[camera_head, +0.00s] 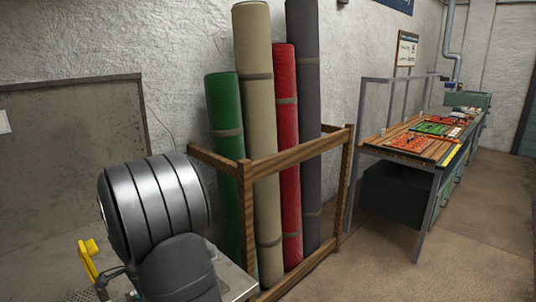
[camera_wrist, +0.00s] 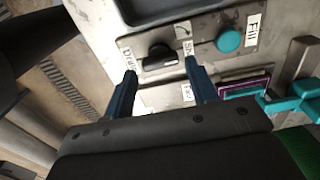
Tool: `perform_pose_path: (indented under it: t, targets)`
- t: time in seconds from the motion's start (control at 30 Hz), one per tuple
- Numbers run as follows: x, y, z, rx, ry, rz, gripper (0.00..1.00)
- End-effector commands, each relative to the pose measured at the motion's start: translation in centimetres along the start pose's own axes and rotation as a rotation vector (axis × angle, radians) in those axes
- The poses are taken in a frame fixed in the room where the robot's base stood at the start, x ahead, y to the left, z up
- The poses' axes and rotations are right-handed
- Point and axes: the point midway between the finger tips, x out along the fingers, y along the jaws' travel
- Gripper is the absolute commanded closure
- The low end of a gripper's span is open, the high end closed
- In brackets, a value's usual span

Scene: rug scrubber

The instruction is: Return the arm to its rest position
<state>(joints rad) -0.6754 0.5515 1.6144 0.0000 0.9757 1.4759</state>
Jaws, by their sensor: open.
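My gripper (camera_wrist: 160,68) shows in the wrist view with its two dark blue fingers apart and nothing held between them. Beyond the fingertips is a worn grey control panel (camera_wrist: 205,55). A black knob (camera_wrist: 158,58) on it shows just past and between the fingertips; I cannot tell whether they touch it. A round teal button (camera_wrist: 229,40) by a "Fill" label is right of the right finger. The fingers partly hide other labels. My gripper cannot be made out in the head view.
Rolled rugs, green (camera_head: 223,135), beige (camera_head: 259,120), red (camera_head: 287,150) and grey (camera_head: 304,120), stand in a wooden rack (camera_head: 290,157). A workbench (camera_head: 438,162) is at the right, with open floor (camera_head: 480,215) beside it. Teal handles (camera_wrist: 290,103) lie right of the fingers.

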Motion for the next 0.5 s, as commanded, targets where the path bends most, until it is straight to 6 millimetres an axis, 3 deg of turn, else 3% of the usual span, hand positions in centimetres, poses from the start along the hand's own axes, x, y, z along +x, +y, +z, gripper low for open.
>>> perform_pose_path:
  t: [0.1,0.5]
  targets:
    - [2.5,0.1,0.0,0.000,0.000,0.004,0.47]
    - [2.1,0.0,0.0,-0.340,0.000,0.000,0.47]
